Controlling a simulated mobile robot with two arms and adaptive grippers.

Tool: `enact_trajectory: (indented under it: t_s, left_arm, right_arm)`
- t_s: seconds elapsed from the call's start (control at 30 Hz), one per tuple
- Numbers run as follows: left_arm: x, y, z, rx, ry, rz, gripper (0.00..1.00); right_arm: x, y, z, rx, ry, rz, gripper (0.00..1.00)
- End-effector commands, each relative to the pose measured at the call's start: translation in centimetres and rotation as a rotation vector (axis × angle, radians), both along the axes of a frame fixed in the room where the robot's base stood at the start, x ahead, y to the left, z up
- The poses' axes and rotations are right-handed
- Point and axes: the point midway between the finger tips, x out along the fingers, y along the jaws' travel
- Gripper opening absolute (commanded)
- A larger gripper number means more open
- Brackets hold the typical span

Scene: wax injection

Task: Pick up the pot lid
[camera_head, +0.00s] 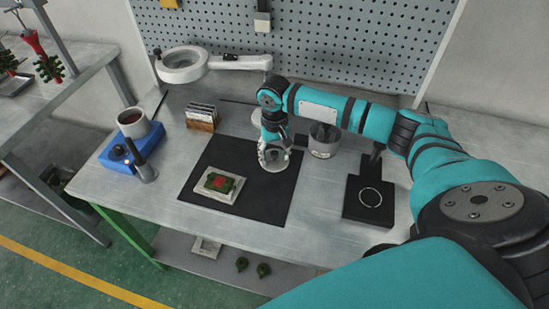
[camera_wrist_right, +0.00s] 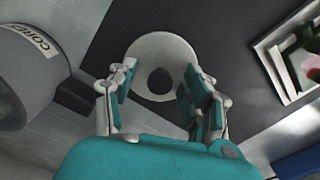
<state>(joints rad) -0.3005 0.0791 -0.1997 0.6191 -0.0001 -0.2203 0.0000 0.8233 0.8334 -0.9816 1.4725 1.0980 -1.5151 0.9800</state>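The pot lid (camera_wrist_right: 162,48) is a pale round disc with a dark round knob in its middle, and it lies on the black mat. My right gripper (camera_wrist_right: 157,95) is open above it, with one finger on each side of the knob and a gap to it on both sides. In the head view my right gripper (camera_head: 273,157) points down over the mat's far right part and mostly hides the lid. My left gripper is not in view.
A pale mold tray (camera_head: 218,188) with a green and red piece lies on the black mat (camera_head: 255,208). A dark plate (camera_head: 370,197) lies to the right. A ring-lamp magnifier (camera_head: 182,64) is at the back.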

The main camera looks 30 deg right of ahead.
Motion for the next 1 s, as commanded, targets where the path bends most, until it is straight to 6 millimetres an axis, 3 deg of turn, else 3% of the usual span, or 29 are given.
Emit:
enact_trajectory:
  t_s: [0.03,0.37,0.77,1.0]
  left_arm:
    - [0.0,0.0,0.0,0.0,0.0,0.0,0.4]
    - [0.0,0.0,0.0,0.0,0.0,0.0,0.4]
    - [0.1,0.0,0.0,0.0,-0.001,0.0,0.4]
    - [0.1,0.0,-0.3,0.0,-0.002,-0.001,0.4]
  right_arm:
    - [0.0,0.0,0.0,0.0,0.0,0.0,0.42]
    - [0.0,0.0,0.0,0.0,0.0,0.0,0.0]
    - [0.0,0.0,0.2,0.001,0.0,0.0,0.0]
    - [0.1,0.0,1.8,0.001,-0.003,0.0,0.0]
